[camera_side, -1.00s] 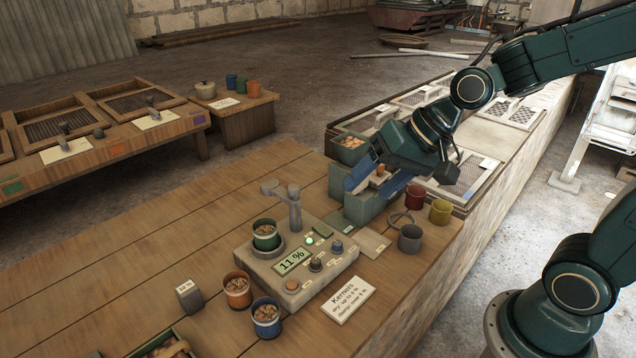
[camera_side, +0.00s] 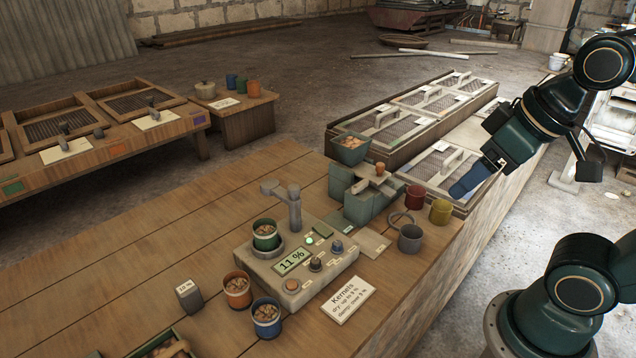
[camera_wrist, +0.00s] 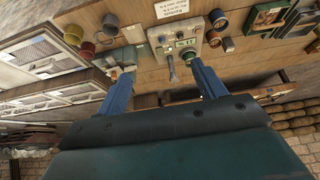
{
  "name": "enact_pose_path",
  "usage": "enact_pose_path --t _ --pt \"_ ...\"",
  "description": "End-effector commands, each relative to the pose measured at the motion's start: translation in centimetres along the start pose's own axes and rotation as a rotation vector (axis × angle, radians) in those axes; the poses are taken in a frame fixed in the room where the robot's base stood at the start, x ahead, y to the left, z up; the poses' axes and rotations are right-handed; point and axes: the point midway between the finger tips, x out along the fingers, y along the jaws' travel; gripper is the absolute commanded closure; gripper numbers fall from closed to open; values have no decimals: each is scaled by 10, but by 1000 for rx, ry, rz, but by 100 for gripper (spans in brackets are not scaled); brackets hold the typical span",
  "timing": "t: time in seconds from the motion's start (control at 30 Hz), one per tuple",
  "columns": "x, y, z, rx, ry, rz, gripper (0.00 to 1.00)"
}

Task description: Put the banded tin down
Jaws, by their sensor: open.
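A green tin of kernels (camera_side: 265,236) stands on the grey meter (camera_side: 296,262), which reads 11 %. An orange tin (camera_side: 237,292) and a blue tin (camera_side: 266,320), both with kernels, stand on the bench in front. I cannot tell which tin is the banded one.
A red tin (camera_side: 414,198), a yellow tin (camera_side: 440,211) and a grey cup (camera_side: 410,239) stand near the bench's right edge. A green bin (camera_side: 349,149) holds brown pieces behind the device. The left of the wooden bench (camera_side: 160,250) is clear.

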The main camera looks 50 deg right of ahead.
Motion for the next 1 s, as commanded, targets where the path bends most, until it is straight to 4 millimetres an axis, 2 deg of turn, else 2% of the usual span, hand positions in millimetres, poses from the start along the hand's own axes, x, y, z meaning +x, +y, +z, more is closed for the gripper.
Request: enact_pose_path --t 0.37,0.53,0.77,1.0 --pt "2 -1 -2 -6 0 -3 31" --pt "10 -5 -10 -58 -2 -19 31" --pt "38 -18 -34 -209 4 -81 31" --pt "77 -39 -60 -385 37 -186 31"
